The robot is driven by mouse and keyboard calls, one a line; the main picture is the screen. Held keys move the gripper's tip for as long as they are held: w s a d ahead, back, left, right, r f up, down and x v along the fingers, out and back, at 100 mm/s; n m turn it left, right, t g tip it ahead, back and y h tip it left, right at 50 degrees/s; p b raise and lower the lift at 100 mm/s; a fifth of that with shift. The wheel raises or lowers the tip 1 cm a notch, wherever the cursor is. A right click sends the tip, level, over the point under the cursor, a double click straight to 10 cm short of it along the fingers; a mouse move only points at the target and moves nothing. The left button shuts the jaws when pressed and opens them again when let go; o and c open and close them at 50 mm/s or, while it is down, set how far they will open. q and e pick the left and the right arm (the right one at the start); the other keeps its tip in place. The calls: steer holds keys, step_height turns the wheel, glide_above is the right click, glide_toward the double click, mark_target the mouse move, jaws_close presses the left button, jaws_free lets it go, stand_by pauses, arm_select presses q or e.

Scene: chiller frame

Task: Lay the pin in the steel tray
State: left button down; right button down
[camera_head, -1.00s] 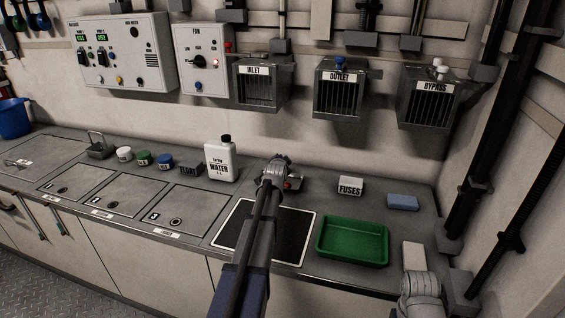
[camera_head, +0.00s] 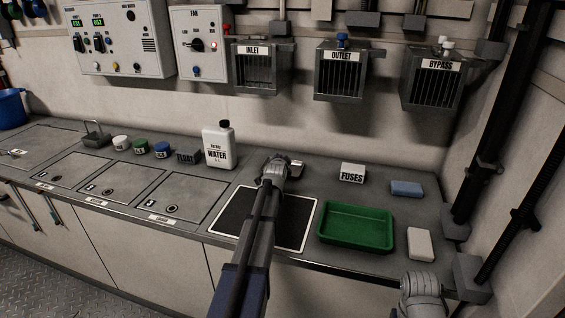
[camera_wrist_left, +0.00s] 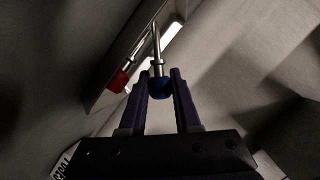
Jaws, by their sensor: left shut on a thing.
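My left gripper (camera_wrist_left: 160,76) is shut on a pin (camera_wrist_left: 157,50) with a blue head and a metal shaft in the left wrist view. The shaft points away from the fingers, over or near a shallow grey tray (camera_wrist_left: 101,98), apparently the steel tray. A second pin with a red head (camera_wrist_left: 119,80) lies at that tray. Contact between the held pin and the tray cannot be told. In the head view my left wrist hides the fingers and most of what lies behind them; only a small pale part (camera_head: 298,167) shows beside it. My right gripper's fingers are not visible.
A black mat (camera_head: 235,222) lies below my left arm, with a green tray (camera_head: 355,228) to its right. A water bottle (camera_head: 218,148) stands left of my wrist.

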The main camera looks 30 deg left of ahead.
arm_select(q)
steer(key=c, duration=0.5)
jaws_free()
steer(key=shift+c, duration=0.2)
steer(key=p+v, duration=0.3)
steer(key=v, duration=0.5)
steer(key=shift+w, duration=0.1)
steer(key=shift+a, duration=0.1)
stand_by(0.6)
